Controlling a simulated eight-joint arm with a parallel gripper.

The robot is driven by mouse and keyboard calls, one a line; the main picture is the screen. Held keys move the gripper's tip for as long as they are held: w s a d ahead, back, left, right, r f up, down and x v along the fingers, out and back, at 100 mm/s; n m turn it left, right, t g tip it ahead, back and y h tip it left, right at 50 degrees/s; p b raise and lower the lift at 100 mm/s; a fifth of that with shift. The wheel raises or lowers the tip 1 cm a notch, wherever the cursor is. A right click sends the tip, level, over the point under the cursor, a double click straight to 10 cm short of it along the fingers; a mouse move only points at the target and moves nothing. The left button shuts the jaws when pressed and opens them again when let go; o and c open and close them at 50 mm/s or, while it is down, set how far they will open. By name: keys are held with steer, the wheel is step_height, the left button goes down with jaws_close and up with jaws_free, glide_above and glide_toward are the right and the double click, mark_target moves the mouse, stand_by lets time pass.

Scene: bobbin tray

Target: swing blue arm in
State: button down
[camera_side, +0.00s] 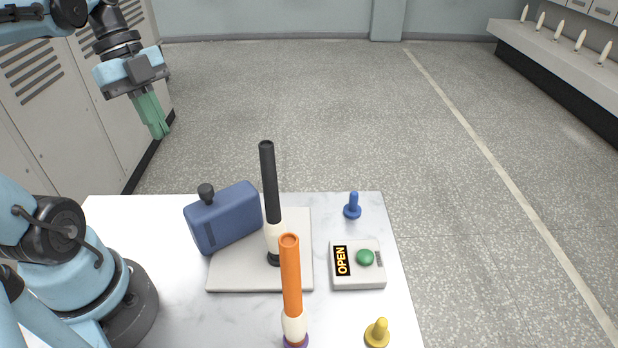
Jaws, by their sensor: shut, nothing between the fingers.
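A blue block (228,222) with a black knob (206,193) on top stands at the left edge of a grey plate (258,281) on the table. It appears to be the blue arm; how it is joined to the plate cannot be seen. It sits at an angle beside an upright black rod (269,180) with a white lower part. My gripper (160,133) has green fingers, is shut and empty, and hangs high at the upper left, well away from the blue block.
An orange rod (291,273) stands at the table's front. A box (358,280) with a green button (365,257) reads "OPEN". A blue peg (353,206) and a yellow peg (377,332) stand at the right. The white table top (180,300) is clear at left.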

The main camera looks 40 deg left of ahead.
steer(key=d+f, duration=0.6)
steer(key=shift+w+d, duration=0.2)
steer(key=shift+w, duration=0.1)
steer(key=shift+d+f, duration=0.1)
stand_by(0.4)
steer(key=shift+s+d+n, duration=0.15)
steer(key=shift+n, duration=0.25)
